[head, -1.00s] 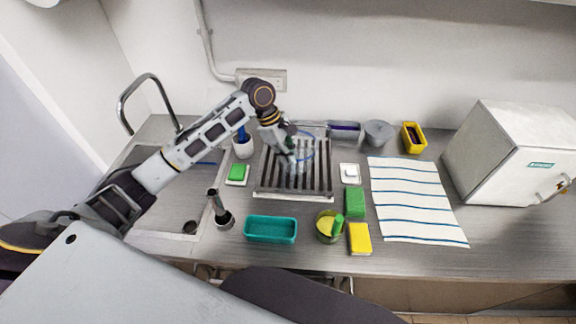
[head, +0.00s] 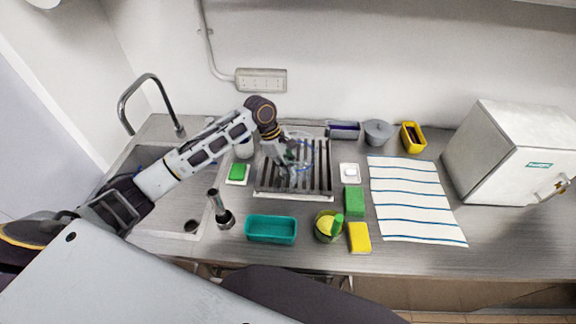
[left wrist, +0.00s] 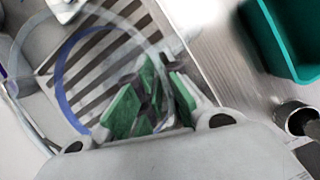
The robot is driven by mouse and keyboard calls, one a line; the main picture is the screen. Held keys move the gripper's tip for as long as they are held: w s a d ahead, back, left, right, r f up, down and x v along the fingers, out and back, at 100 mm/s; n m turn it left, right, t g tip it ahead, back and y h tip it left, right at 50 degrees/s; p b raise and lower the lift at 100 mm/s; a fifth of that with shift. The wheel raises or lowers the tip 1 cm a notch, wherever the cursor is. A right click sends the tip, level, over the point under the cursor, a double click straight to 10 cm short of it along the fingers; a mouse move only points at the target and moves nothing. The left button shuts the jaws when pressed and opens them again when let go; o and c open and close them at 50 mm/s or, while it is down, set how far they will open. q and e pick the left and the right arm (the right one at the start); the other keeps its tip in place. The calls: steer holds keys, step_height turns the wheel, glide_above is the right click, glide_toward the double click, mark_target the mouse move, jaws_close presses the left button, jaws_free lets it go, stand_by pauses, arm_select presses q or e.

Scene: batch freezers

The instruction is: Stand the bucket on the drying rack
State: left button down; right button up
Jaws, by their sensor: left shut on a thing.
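The bucket (head: 312,153) is see-through with a blue ring, and only its faint outline shows at my left gripper (head: 291,166). My left gripper is shut on the bucket over the drying rack (head: 324,180), a pale frame with dark slats. In the left wrist view the bucket's blue ring (left wrist: 61,75) and clear rim curve around the green fingertips (left wrist: 148,98), with the rack's slats (left wrist: 103,55) behind. I cannot tell whether the bucket's base touches the slats. My right gripper is not in view.
A teal tub (head: 271,230) and a dark-topped cylinder (head: 222,212) stand in front. A striped towel (head: 410,200) lies farther right. The sink (head: 165,215) is left.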

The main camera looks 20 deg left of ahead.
arm_select(q)
steer(key=c, duration=1.6)
jaws_free()
steer(key=shift+r, duration=0.1)
steer(key=b+v, duration=0.1)
steer(key=v, duration=1.1)
steer(key=shift+b, duration=0.4)
steer(key=shift+s, duration=0.1)
